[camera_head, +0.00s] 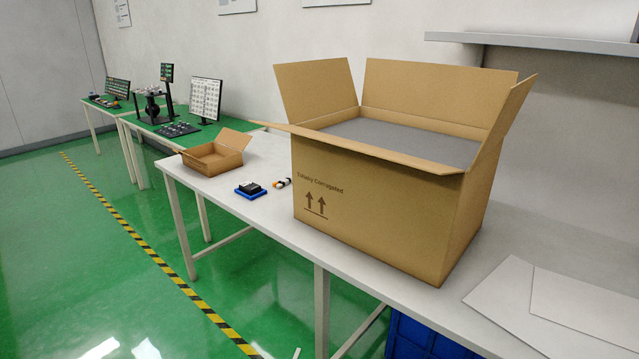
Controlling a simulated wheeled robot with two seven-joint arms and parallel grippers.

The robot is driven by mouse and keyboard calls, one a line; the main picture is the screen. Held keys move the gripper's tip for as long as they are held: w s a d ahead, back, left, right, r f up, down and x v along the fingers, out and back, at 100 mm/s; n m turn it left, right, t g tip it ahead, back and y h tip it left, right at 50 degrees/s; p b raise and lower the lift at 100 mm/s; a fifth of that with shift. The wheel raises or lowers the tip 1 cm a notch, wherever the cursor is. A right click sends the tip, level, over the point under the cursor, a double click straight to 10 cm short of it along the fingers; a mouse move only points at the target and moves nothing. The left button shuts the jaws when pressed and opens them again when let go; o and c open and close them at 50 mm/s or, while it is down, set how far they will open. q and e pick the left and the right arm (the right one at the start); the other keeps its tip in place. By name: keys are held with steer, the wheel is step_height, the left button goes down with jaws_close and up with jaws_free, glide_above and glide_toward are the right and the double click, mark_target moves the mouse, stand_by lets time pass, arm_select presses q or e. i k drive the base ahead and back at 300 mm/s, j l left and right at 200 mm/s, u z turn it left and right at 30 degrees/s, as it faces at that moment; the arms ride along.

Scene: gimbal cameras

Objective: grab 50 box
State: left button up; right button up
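A large brown cardboard box (372,207) stands upright on the white table. Its flaps are folded open, and a flat grey surface shows inside just below the rim. Its front carries printed text and two upward arrows. A smaller open cardboard box (211,158) sits further left on the same table and looks empty. No number 50 is readable on either box. Neither of my grippers shows in the head view.
A blue crate (425,340) is underneath. Green-topped tables with monitors (205,99) stand behind. A wall shelf (530,42) hangs upper right.

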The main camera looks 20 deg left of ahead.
mark_target(249, 188)
steer(key=i+j+z, duration=0.1)
steer(key=j+z, duration=0.25)
steer(key=j, duration=0.45)
steer(key=j+z, duration=0.35)
steer(key=j, duration=0.5)
steer(key=j+z, duration=0.35)
steer(key=j, duration=0.45)
steer(key=k, duration=0.05)
